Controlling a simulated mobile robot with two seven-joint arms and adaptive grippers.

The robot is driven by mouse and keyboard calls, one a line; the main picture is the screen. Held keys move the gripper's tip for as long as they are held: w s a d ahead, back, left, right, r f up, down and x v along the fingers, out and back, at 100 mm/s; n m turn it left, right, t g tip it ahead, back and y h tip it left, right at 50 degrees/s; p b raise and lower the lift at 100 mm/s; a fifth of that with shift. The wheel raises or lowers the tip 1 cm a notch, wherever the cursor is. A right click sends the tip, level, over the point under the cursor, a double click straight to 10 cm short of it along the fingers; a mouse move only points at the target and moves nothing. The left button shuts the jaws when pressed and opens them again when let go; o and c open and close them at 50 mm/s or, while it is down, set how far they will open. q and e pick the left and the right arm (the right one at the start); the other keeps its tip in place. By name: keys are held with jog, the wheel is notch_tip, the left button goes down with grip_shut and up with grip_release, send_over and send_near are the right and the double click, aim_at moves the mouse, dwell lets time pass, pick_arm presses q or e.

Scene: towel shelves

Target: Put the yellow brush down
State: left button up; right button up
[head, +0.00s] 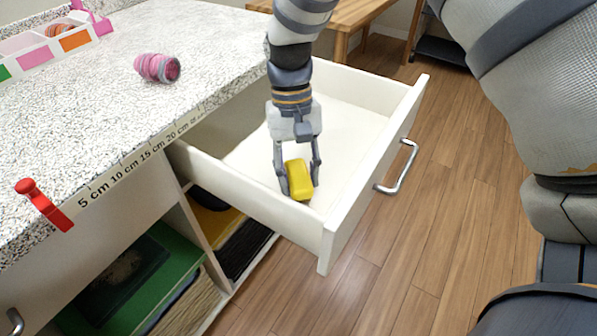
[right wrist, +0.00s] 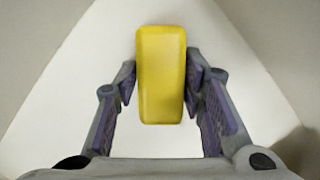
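The yellow brush (head: 299,178) shows as a smooth yellow block inside the open white drawer (head: 345,230), near its front left corner. My right gripper (head: 298,185) reaches down into the drawer with one finger on each side of the brush. In the right wrist view the brush (right wrist: 161,75) sits upright in the picture between the fingertips (right wrist: 161,72), which appear to touch its sides. Whether its underside rests on the drawer floor is hard to tell. My left gripper is not in view.
The speckled countertop (head: 110,110) carries a pink rolled towel (head: 157,68), a red clamp (head: 45,205) and a compartmented tray (head: 45,40). Shelves below hold green (head: 175,260) and dark folded towels. The rest of the drawer floor is bare. Wooden floor (head: 440,200) lies right of it.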

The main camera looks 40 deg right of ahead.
jog(key=shift+o, duration=0.4)
jog(key=shift+f, duration=0.1)
jog(key=v, duration=1.2)
jog(key=shift+r, duration=0.25)
